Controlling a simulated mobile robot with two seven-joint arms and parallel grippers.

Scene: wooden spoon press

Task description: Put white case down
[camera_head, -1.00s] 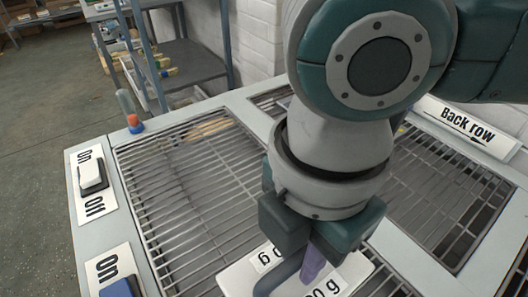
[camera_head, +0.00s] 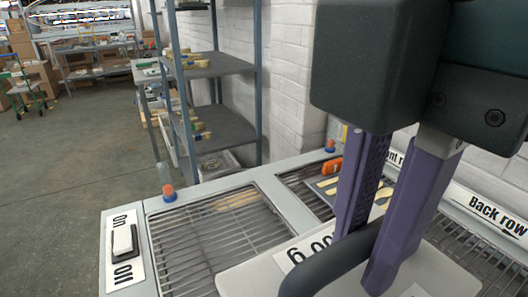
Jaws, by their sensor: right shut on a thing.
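The white case (camera_head: 245,276) is at the bottom right of the head view, with a black handle (camera_head: 325,270) on top and labels marked in grams. My right gripper (camera_head: 364,250) comes down from the upper right. Its two purple fingers are shut on the handle, one on each side. The case is in front of the metal grates and hides part of them. Its lower part is cut off by the frame, so I cannot tell whether it touches the surface. My left gripper is not in view.
A metal grate (camera_head: 205,250) in the grey worktop shows bare wires, with wooden pieces seen at its far end. An On/Off switch (camera_head: 122,240) is at left. An orange object (camera_head: 331,167) and wooden spoons lie behind the fingers.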

